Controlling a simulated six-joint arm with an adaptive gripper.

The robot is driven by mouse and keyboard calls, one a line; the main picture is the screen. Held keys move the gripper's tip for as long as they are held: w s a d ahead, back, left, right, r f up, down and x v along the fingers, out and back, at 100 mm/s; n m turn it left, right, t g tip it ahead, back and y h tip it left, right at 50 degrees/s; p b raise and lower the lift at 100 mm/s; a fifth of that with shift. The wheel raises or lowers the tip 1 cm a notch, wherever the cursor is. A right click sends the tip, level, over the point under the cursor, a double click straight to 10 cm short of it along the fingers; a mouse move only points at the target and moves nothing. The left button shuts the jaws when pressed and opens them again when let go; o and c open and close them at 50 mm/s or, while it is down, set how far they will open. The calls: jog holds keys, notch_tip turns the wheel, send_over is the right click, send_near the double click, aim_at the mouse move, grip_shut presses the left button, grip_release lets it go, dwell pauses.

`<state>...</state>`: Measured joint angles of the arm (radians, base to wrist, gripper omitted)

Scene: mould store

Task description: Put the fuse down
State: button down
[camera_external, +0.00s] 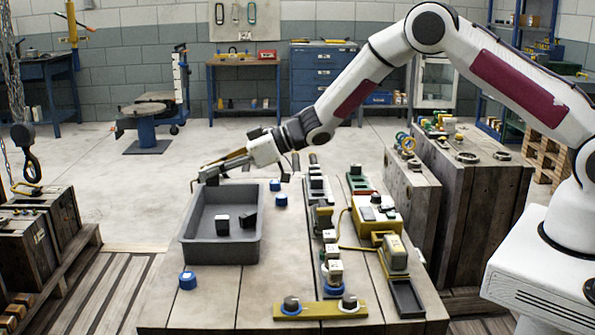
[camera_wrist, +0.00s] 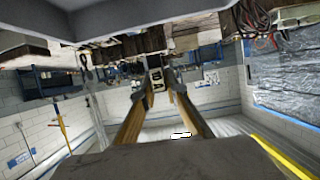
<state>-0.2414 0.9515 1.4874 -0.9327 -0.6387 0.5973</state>
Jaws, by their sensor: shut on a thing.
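My gripper (camera_external: 212,173) is above the back left corner of a grey bin (camera_external: 188,228), with its fingers pointing left. In the wrist view, the two long fingers of my gripper (camera_wrist: 159,82) close on a small pale and dark piece, the fuse (camera_wrist: 157,78). In the external view the fuse is too small and covered to tell apart from the fingertips. Two black and white blocks, one upright (camera_external: 222,225) and one tilted (camera_external: 249,219), lie inside the bin.
The bin stands on a worktable (camera_external: 213,300). Blue caps (camera_external: 187,281) lie around it. To its right are a row of fuse-like parts (camera_external: 333,272), a yellow device (camera_external: 375,215) with a cable, and a yellow bar (camera_external: 320,310) at the front. Wooden crates (camera_external: 480,200) stand at right.

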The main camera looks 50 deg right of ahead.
aim_at(213, 185)
jog(key=shift+f, duration=2.2)
jog(key=shift+f, duration=1.9)
jog(key=shift+f, duration=0.1)
jog(key=c, duration=2)
grip_release()
jog(key=shift+v, duration=6.1)
